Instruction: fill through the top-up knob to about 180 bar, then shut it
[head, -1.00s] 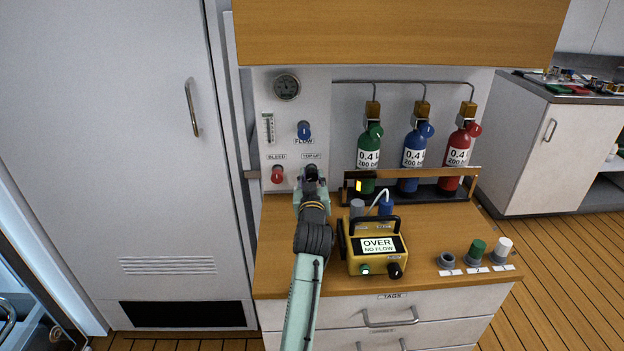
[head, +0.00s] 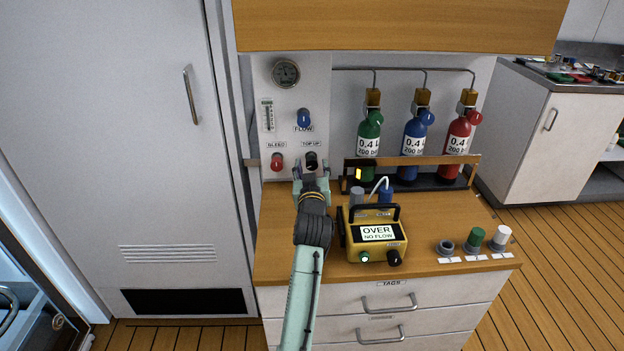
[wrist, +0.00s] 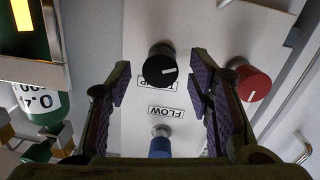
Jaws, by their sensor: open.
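The black top-up knob (head: 311,160) is on the white panel (head: 290,120), under its TOP UP label. It also shows in the wrist view (wrist: 160,66), with a white pointer line on its face. My gripper (head: 311,172) is just in front of and below the knob in the head view. In the wrist view my gripper (wrist: 160,98) is open, its purple-padded fingers on either side of the knob's line and apart from it. The round gauge (head: 286,73) is at the top of the panel; its reading is too small to tell.
The red bleed knob (head: 277,162) is left of the top-up knob, and the blue flow knob (head: 303,118) is above. A yellow meter (head: 374,240) reading "OVER NO FLOW" stands on the wooden counter (head: 430,210). Green, blue (head: 415,140) and red cylinders stand behind a rail.

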